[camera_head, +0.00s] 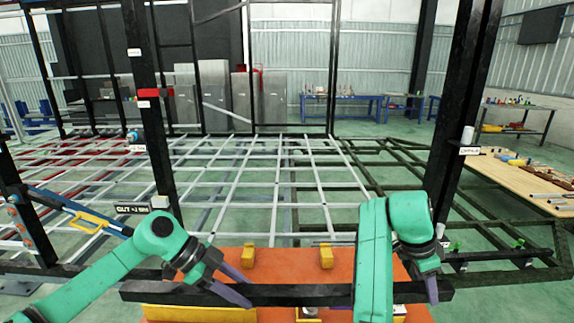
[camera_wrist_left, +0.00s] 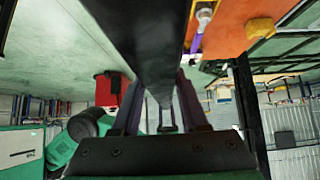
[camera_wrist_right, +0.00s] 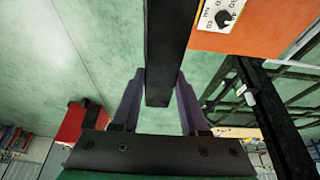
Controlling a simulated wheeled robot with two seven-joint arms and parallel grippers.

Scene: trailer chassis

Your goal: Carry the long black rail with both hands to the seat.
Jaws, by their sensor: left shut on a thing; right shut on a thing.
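The long black rail (camera_head: 300,293) lies level across the front of the head view, above the orange surface. My left gripper (camera_head: 236,288) is shut on it left of its middle. My right gripper (camera_head: 432,288) is shut on it near its right end. In the left wrist view the rail (camera_wrist_left: 145,35) runs between the fingers (camera_wrist_left: 158,88). In the right wrist view the rail (camera_wrist_right: 165,45) sits between the fingers (camera_wrist_right: 160,75), and its end shows just past them. I cannot tell which part of the frame is the seat.
Two yellow blocks (camera_head: 248,257) (camera_head: 326,257) stand on the orange surface (camera_head: 287,262) behind the rail. Black posts (camera_head: 150,110) (camera_head: 462,100) rise at left and right. A white grid frame (camera_head: 260,180) spreads behind. A wooden table (camera_head: 530,185) holds parts at right.

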